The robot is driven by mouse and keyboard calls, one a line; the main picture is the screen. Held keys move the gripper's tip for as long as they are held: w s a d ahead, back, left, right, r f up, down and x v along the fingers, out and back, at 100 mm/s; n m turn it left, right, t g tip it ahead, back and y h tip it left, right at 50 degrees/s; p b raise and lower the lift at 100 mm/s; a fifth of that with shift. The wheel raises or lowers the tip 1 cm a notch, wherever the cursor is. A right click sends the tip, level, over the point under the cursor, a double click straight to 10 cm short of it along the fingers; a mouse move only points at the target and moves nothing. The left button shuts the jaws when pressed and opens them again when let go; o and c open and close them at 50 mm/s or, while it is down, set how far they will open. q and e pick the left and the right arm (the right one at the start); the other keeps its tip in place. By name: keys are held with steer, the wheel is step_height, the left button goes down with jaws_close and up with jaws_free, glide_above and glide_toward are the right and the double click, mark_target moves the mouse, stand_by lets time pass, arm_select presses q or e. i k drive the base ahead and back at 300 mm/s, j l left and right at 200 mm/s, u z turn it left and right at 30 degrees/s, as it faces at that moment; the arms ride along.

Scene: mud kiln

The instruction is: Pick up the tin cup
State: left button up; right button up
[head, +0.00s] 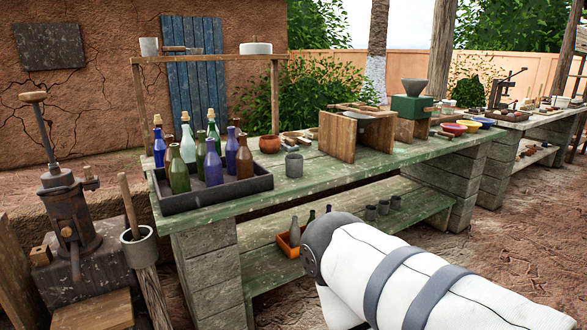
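A small grey metal-looking cup (294,164) stands upright on the green plank table (330,180), just right of the bottle tray. Several similar dark grey cups (370,212) stand on the lower shelf. Another grey cup-like vessel (149,47) is on the high shelf at the left. I cannot tell from the picture which one is the tin cup. A white arm link of mine with grey bands (400,285) fills the lower right and covers part of the lower shelf's right side. Neither gripper shows in the head view.
A dark tray (215,194) holds several coloured bottles. A wooden stand (357,135) and a green hopper device (412,107) stand farther right. An orange crate (290,240) is on the lower shelf. A lever press (68,205) stands left. The table's front edge is bare near the cup.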

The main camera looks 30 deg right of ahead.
mark_target(295, 163)
steer(key=i+l, duration=0.15)
steer(key=l, duration=0.2)
steer(key=i+l, duration=0.1)
steer(key=l, duration=0.2)
steer(key=i+l, duration=0.15)
steer(key=l, duration=0.2)
steer(key=i+l, duration=0.1)
steer(key=l, duration=0.2)
steer(key=i+l, duration=0.15)
steer(key=l, duration=0.2)
